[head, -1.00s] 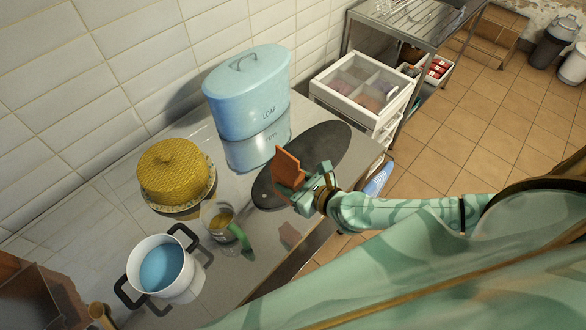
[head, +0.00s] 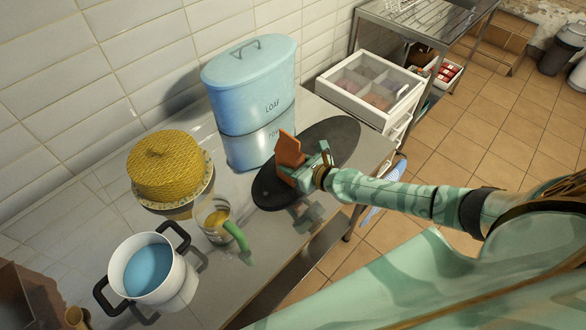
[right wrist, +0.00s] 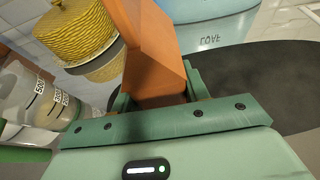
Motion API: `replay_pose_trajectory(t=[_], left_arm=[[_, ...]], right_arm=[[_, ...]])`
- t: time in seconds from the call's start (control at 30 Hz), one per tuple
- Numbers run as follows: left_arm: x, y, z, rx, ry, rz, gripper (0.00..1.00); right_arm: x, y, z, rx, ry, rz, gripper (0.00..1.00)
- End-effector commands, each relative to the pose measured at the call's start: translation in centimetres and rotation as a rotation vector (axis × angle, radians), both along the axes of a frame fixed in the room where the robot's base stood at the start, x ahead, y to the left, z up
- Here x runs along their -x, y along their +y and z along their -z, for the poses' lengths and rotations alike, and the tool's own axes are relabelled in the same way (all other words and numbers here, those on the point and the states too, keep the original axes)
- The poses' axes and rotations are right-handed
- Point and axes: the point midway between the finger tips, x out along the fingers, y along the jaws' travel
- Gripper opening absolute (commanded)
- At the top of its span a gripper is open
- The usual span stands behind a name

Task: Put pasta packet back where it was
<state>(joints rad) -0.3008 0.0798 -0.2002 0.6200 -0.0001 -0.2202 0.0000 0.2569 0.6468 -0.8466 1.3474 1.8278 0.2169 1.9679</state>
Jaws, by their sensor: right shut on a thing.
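The pasta packet (head: 289,150) is a small orange-brown packet held upright in my right gripper (head: 300,174). The gripper is shut on its lower part, which the fingers partly hide. In the head view the packet stands over the left part of a dark oval board (head: 333,139) on the grey counter; I cannot tell whether it touches the board. The right wrist view shows the packet (right wrist: 152,50) rising between the green fingers (right wrist: 155,103). My left gripper is not in view.
A blue loaf bin (head: 250,85) stands behind the board. A yellow domed cover (head: 167,167), a glass jug with a green handle (head: 217,220) and a white pot (head: 160,283) stand to the left. A white drawer unit (head: 345,95) stands beyond the counter's right end.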

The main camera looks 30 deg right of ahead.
Motion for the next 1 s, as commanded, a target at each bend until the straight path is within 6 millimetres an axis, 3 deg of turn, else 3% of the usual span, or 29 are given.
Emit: replay_pose_trajectory(t=[0.4, 0.43, 0.5, 0.87, 1.0], left_arm=[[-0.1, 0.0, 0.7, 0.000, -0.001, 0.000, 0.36], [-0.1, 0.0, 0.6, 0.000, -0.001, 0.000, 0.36], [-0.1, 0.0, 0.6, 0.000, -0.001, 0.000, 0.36], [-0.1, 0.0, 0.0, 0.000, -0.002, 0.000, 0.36], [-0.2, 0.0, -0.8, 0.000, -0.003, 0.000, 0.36]], right_arm=[[0.0, 0.0, 0.7, 0.000, -0.001, 0.000, 0.19], [0.0, 0.0, 0.7, 0.000, -0.001, 0.000, 0.51], [0.0, 0.0, 0.6, 0.000, -0.001, 0.000, 0.67], [0.1, -0.1, 0.0, 0.001, -0.001, 0.001, 0.67], [2.4, -0.9, -0.9, 0.002, 0.001, 0.001, 0.67]])
